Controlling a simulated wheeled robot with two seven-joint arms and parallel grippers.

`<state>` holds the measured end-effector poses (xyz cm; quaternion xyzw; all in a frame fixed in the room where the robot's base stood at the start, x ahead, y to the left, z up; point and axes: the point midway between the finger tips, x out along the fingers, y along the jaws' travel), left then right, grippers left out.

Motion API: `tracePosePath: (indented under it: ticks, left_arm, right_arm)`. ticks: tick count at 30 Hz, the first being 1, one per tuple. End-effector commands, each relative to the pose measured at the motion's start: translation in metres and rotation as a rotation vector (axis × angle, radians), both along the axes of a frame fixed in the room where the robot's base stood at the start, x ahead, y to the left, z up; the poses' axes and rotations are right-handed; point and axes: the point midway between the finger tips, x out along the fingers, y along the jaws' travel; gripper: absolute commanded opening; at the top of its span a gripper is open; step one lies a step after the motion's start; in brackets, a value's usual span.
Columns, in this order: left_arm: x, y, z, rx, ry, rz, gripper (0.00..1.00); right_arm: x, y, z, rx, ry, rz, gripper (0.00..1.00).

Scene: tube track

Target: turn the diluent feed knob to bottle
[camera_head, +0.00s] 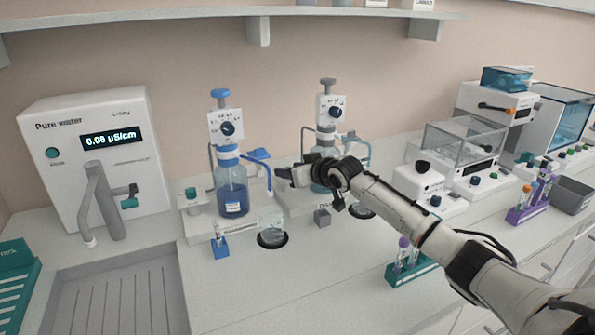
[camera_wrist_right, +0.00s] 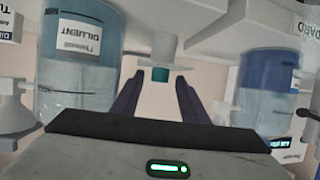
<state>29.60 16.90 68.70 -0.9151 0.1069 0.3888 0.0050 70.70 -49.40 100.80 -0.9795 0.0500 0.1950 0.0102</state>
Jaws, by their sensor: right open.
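The diluent bottle (camera_wrist_right: 88,50), with a white label, is at the left of the right wrist view. In the head view it is the clear blue bottle (camera_head: 319,182) of the right dispenser, partly behind my right gripper (camera_head: 282,173). In the wrist view a white post with a teal knob (camera_wrist_right: 160,74), apparently the diluent feed knob, shows between the open fingers of my right gripper (camera_wrist_right: 156,90). I cannot tell whether they touch it, and its setting is unreadable. In the head view the gripper hides this knob. My left gripper is out of view.
The left dispenser has a darker blue bottle (camera_head: 232,195), a blue spout and its own teal knob (camera_head: 190,192). A grey cube (camera_head: 322,216) and glass beakers stand in front. A tube rack (camera_head: 410,268) lies beneath my right forearm. The pure water unit (camera_head: 95,150) is at left.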

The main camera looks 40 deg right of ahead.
Motion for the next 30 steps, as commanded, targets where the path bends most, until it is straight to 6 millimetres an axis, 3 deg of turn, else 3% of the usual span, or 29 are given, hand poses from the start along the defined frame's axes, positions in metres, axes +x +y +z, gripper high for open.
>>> tracePosePath:
  ticks: [18,30]
  left_arm:
    - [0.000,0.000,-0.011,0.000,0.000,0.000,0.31]
    - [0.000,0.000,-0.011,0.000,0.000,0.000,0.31]
  right_arm:
    - [-0.083,0.008,0.032,-0.002,0.003,0.000,0.40]
    - [-0.092,0.010,0.038,0.000,0.001,0.000,0.40]
